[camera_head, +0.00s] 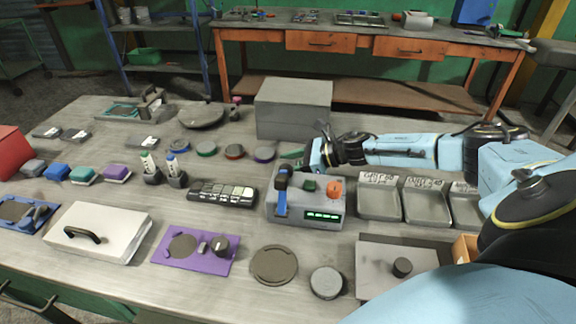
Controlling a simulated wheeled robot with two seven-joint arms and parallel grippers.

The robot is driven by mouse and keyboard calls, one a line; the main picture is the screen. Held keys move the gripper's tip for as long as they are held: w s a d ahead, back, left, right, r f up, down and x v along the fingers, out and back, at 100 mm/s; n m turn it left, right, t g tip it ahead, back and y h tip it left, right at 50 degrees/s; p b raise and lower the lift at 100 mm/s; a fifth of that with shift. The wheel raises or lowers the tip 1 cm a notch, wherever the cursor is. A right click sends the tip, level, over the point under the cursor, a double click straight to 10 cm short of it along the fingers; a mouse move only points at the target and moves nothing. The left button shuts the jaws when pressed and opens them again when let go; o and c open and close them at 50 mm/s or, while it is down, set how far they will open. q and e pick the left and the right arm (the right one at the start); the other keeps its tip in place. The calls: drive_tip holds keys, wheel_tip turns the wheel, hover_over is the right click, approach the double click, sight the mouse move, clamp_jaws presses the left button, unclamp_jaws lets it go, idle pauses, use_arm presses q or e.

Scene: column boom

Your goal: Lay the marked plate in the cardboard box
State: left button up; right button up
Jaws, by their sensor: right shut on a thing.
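My right gripper (316,157) is behind the grey device, at the end of the light blue arm reaching in from the right. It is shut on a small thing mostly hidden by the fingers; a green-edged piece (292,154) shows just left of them. I cannot tell whether this is the marked plate. Brown cardboard (465,248), likely the cardboard box, shows at the lower right; my arm hides most of it. My left gripper is not in view.
A grey device (310,208) with a blue lever stands before the gripper, a large grey box (293,108) behind. Several colour-rimmed discs (234,151) lie to the left. Grey trays (378,200) stand right. A knobbed grey plate (375,283) lies left of the cardboard.

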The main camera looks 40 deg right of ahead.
drive_tip(key=shift+f, duration=0.1)
idle(0.3)
drive_tip(key=o, duration=1.4)
drive_tip(key=shift+o, duration=0.2)
